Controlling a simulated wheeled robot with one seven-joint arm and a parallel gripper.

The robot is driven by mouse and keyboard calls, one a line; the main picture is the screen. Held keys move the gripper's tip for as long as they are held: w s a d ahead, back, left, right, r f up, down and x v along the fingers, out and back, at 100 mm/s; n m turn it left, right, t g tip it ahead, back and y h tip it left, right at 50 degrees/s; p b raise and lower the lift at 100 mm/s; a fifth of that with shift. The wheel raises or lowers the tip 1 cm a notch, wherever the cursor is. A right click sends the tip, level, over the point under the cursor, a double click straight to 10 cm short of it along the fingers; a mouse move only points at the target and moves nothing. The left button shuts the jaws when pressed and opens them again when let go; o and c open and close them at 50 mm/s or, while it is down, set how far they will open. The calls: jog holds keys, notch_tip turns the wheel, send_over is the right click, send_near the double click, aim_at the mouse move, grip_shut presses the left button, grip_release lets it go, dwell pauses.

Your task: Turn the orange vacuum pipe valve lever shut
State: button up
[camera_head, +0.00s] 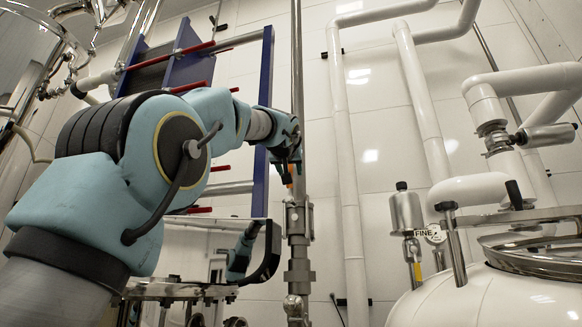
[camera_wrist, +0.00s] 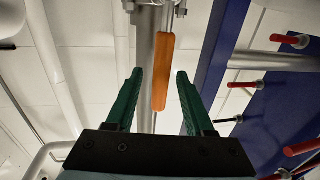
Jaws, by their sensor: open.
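The orange valve lever (camera_wrist: 163,85) hangs lengthwise along the grey vacuum pipe (camera_wrist: 145,60) in the wrist view. Its lower part appears between the two green fingers of my open gripper (camera_wrist: 160,74), with a gap on each side. Whether it is truly between them in depth, I cannot tell. In the head view, my gripper (camera_head: 291,152) is at the vertical pipe (camera_head: 298,80), and only a small bit of orange (camera_head: 289,182) shows just below it. The valve body (camera_head: 298,218) is on the pipe below that.
A blue frame (camera_head: 262,120) with red-handled rods (camera_head: 194,47) stands left of the pipe, close to my gripper; it is at right in the wrist view (camera_wrist: 225,55). White pipes (camera_head: 345,150) run up the wall to the right. A white tank (camera_head: 480,300) stands at lower right.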

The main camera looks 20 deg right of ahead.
jog(key=shift+p+x, duration=0.75)
jog(key=shift+x, duration=0.95)
jog(key=shift+c, duration=0.3)
grip_shut()
